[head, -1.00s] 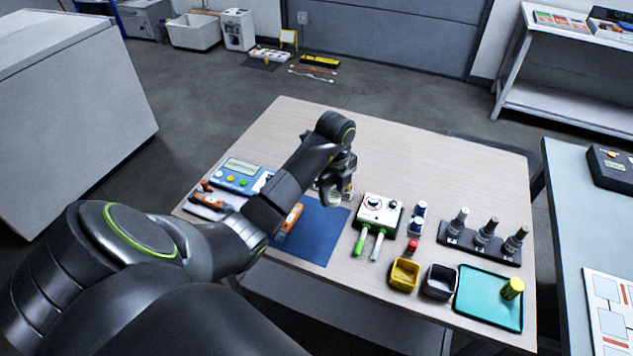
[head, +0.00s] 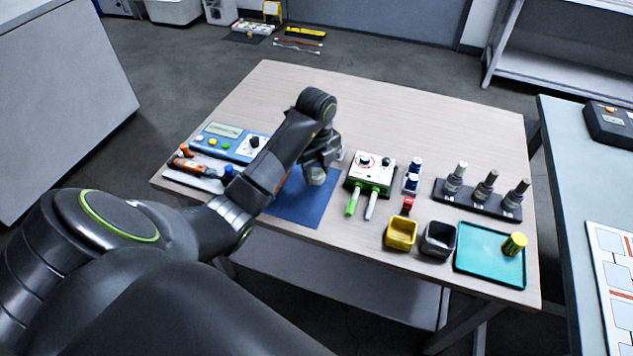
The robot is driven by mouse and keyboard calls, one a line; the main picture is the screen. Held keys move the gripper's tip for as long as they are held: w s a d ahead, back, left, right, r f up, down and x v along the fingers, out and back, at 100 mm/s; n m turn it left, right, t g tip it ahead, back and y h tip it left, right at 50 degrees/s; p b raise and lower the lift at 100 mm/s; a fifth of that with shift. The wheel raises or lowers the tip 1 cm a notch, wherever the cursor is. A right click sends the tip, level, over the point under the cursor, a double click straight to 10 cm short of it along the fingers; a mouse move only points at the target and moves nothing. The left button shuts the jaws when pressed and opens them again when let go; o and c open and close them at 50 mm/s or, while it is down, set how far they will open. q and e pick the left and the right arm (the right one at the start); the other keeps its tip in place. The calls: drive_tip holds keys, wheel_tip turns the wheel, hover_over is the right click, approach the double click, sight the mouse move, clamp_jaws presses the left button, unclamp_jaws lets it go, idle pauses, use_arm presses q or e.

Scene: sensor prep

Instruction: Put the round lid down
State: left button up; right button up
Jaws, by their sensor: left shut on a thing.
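My left gripper (head: 318,168) points down over the back right part of the blue mat (head: 305,208). It is shut on a small pale round thing, which I take to be the round lid (head: 316,178). The lid shows just below the fingers. I cannot tell whether it touches the mat or hangs a little above it. My left forearm covers much of the mat's left side. A small pale object (head: 340,153) shows partly behind the gripper. My right gripper is not in view.
The table's back (head: 380,100) is clear.

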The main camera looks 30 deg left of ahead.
sight(317, 173)
use_arm(q)
drive_tip(key=shift+f, duration=1.55)
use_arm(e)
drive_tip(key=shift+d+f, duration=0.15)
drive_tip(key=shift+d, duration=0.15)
use_arm(q)
drive_tip(key=shift+f, duration=0.2)
drive_tip(key=o, duration=0.8)
drive_tip(key=shift+c, duration=0.2)
drive_tip(key=shift+r, duration=0.1)
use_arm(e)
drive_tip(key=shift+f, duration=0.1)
